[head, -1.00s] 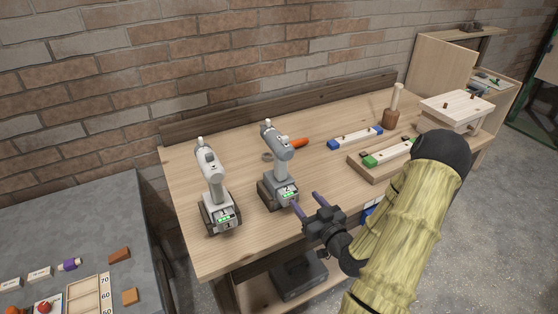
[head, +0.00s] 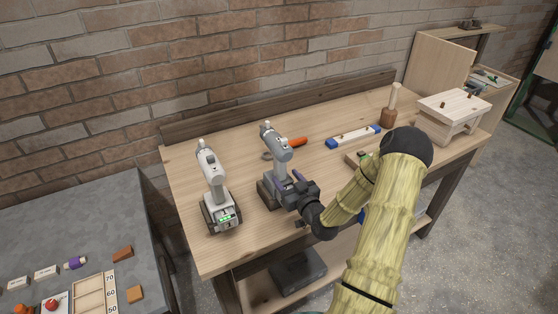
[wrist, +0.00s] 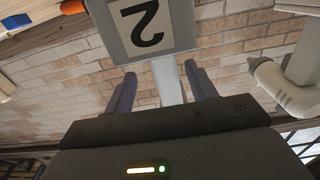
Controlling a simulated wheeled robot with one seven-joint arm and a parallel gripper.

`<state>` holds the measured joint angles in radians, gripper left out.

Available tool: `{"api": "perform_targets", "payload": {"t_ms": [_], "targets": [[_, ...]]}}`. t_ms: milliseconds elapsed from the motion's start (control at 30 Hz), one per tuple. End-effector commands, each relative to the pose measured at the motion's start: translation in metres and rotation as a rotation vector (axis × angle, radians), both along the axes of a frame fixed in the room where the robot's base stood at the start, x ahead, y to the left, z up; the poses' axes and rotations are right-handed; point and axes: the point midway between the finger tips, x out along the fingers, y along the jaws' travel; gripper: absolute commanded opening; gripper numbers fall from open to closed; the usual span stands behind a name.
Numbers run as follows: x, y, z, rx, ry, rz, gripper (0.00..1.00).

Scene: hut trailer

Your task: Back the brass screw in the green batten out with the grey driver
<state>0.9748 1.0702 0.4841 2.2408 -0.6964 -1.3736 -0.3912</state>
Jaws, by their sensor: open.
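The grey driver (head: 277,145) stands upright on its battery base on the workbench. My gripper (head: 289,181) is at its handle, with the jaws open. In the wrist view my gripper's two fingers (wrist: 161,88) lie on either side of the driver's grey handle (wrist: 168,80), with gaps showing; the base plate marked 2 (wrist: 150,28) is beyond. The green batten (head: 365,156) is almost wholly hidden behind my arm, and its brass screw cannot be seen now.
A paler driver (head: 212,170) stands to the left on the bench (head: 240,255); it also shows in the wrist view (wrist: 285,88). An orange-handled tool (head: 298,142) lies behind the grey driver. A blue-ended batten (head: 354,136), a mallet (head: 390,108) and a small wooden stand (head: 455,105) are farther right.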

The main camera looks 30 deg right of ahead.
Motion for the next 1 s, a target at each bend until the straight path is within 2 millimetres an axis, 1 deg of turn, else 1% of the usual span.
{"api": "perform_targets", "payload": {"t_ms": [167,333,400,500,1000], "targets": [[0.009,0.004,0.004,0.001,-0.002,0.004,0.56],[0.033,0.007,0.009,0.002,-0.002,0.003,0.56],[0.042,0.007,0.007,0.0,-0.002,0.003,0.56],[0.05,0.007,0.006,0.0,-0.001,0.002,0.56],[0.052,0.006,0.004,0.0,-0.001,0.0,0.56]]}}
